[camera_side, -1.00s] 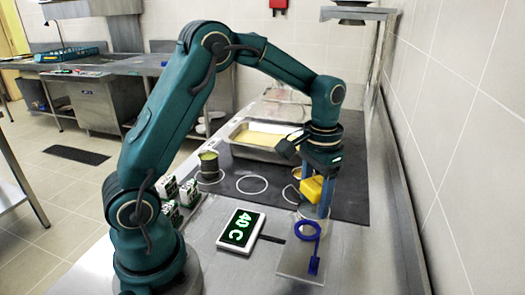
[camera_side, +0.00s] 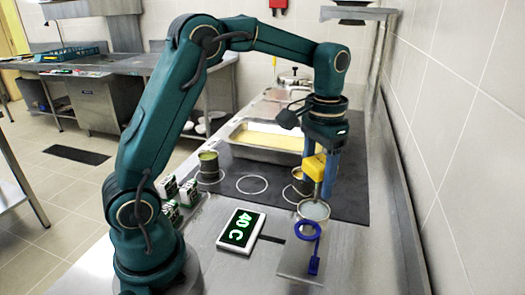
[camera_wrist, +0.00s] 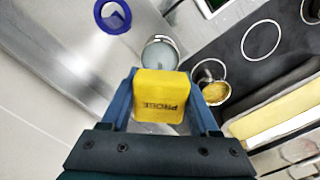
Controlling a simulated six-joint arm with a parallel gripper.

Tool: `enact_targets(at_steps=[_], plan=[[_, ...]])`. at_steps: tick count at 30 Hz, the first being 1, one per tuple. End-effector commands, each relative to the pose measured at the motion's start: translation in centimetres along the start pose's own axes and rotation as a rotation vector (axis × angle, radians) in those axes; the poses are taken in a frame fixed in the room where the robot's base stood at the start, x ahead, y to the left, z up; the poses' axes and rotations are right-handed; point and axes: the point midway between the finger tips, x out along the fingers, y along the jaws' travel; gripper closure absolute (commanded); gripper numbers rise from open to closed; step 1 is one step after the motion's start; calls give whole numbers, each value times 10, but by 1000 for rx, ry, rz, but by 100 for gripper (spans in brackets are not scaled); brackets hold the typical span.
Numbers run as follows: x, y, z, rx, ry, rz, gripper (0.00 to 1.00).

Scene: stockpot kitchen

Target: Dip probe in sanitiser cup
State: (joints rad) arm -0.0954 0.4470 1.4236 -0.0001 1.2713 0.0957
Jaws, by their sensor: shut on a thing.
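My gripper (camera_side: 318,180) is shut on the yellow probe (camera_side: 315,167), whose block is lettered "PROBE" in the wrist view (camera_wrist: 160,98). A thin stem points down from the block in the side view. The sanitiser cup (camera_side: 313,210) is a small round cup with pale contents, standing on the counter just below my gripper. The stem's tip appears at or just above the cup's rim; I cannot tell whether it is inside. In the wrist view the cup (camera_wrist: 160,54) is partly hidden behind the probe block.
A blue ring holder (camera_side: 313,262) stands on a metal plate in front of the cup. A display reading "40 C" (camera_side: 241,230) lies to the left. A tray of yellow food (camera_side: 268,145), a can (camera_side: 209,170) and a small pot (camera_wrist: 214,92) stand on the dark hob.

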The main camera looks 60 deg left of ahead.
Motion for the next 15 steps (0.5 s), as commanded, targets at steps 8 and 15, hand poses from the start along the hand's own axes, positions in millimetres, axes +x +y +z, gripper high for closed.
enact_targets(at_steps=[8,15], plan=[[-22,0,0,0,3,0,100],[-38,0,0,0,3,0,100]])
